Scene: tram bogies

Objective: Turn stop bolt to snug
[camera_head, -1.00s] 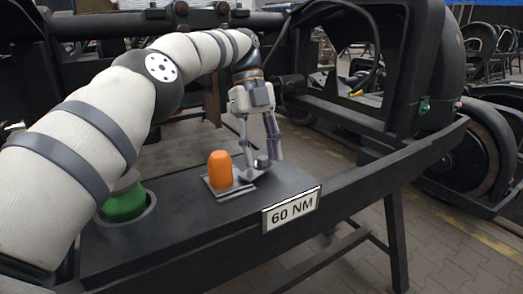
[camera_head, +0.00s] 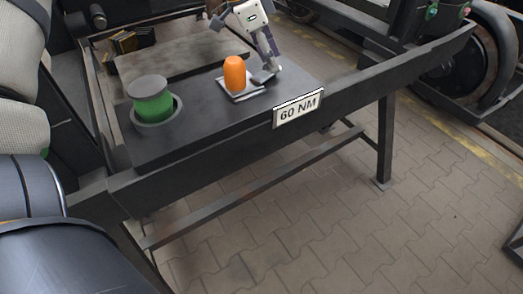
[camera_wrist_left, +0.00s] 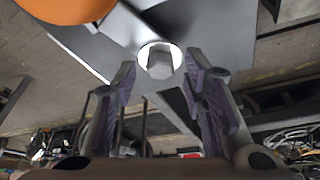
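In the left wrist view the stop bolt (camera_wrist_left: 160,62) is a grey head with a pale ring around it on a metal plate. My left gripper's purple-padded fingers (camera_wrist_left: 160,74) stand apart on either side of the bolt head, with gaps visible. In the head view my left gripper (camera_head: 268,62) points down just behind and right of the orange rounded cap (camera_head: 235,75); the bolt is not clearly distinguishable there. The sign reading 60 NM (camera_head: 298,108) is on the front of the dark bench beam. My right gripper is not in view.
A green round knob (camera_head: 151,102) sits in a dark ring on the bench top (camera_head: 200,128), left of the orange cap. The paved floor (camera_head: 330,220) in front is open except for the bench's legs and lower rail. Dark bogie frames and a wheel (camera_head: 478,60) stand behind right.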

